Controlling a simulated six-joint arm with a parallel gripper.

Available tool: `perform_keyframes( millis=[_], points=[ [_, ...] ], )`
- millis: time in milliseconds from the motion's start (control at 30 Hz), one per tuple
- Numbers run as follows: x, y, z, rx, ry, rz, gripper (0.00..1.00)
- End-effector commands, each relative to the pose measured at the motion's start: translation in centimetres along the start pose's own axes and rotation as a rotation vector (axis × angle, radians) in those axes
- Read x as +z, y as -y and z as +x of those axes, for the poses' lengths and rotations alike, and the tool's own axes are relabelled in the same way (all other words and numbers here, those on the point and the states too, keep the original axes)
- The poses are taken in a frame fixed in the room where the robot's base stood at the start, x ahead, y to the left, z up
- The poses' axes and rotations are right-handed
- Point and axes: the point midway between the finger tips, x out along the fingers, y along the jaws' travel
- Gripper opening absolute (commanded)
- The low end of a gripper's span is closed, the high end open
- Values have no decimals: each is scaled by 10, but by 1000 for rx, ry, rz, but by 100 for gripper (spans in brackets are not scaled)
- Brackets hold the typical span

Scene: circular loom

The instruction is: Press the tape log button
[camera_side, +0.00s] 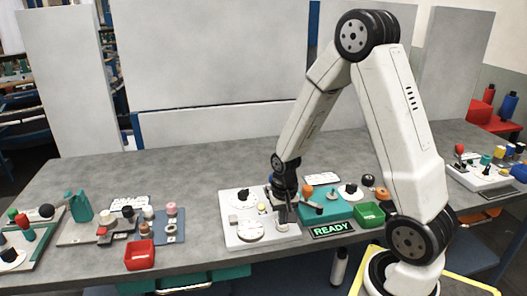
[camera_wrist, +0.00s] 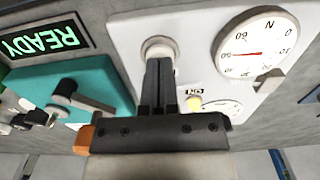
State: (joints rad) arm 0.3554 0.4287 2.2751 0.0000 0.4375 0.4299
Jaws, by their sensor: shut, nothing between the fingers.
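A white panel (camera_side: 238,240) stands near the front edge of the table, with a pale round button (camera_wrist: 158,46) in a grey ring. My gripper (camera_wrist: 159,64) is shut and empty, with its fingertips over the near part of this button; I cannot tell whether they touch it. In the side view my gripper (camera_side: 284,220) points down at the panel's right front. No tape log label is readable, so I cannot confirm which button bears that name. A small yellow button (camera_wrist: 195,103) sits beside an "ON" label on the same panel.
The panel has a round dial (camera_wrist: 255,45) with a red needle and a second dial partly hidden. A READY display (camera_side: 333,229), a teal box (camera_side: 325,205) with a lever and a green bin (camera_side: 370,215) stand close on the right. A red bin (camera_side: 140,255) stands left.

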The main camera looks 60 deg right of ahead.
Motion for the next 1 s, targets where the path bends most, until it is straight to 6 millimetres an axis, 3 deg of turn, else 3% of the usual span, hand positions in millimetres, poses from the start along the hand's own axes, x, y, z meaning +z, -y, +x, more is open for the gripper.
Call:
perform_keyframes(
  millis=[367, 1000],
  points=[
    [0, 0, -5, 0, -1, 0, 0],
    [0, 0, -56, -1, -2, 0, 0]
  ],
)
